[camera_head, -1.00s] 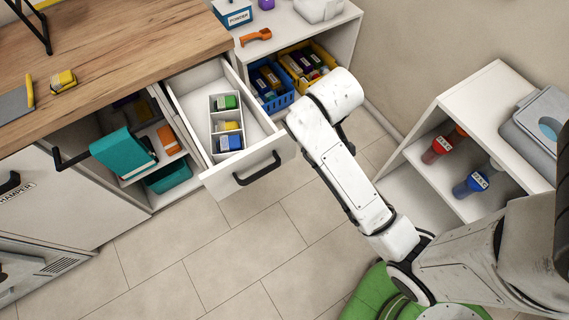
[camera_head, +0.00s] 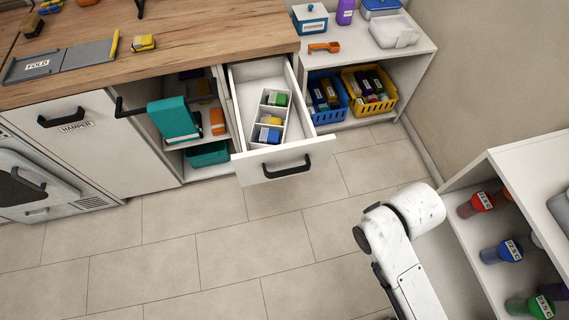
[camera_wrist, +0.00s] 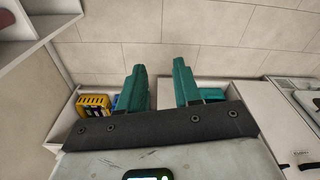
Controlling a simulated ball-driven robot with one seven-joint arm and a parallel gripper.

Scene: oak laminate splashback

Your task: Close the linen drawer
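A white drawer (camera_head: 287,168) with a black bar handle (camera_head: 287,167) is pulled well out from under the wooden worktop. I see no label on it. Inside is a white divided tray (camera_head: 268,118) with green, yellow and blue items. My arm shows at the lower right of the head view, apart from the drawer with floor between; its fingers are hidden there. In the wrist view my gripper (camera_wrist: 160,83) shows two teal fingers spread apart with no object held. A white surface shows behind and between them; I cannot tell whether it is the drawer.
A white shelf with bottles (camera_head: 481,203) is at the right. The tiled floor before the drawer is clear.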

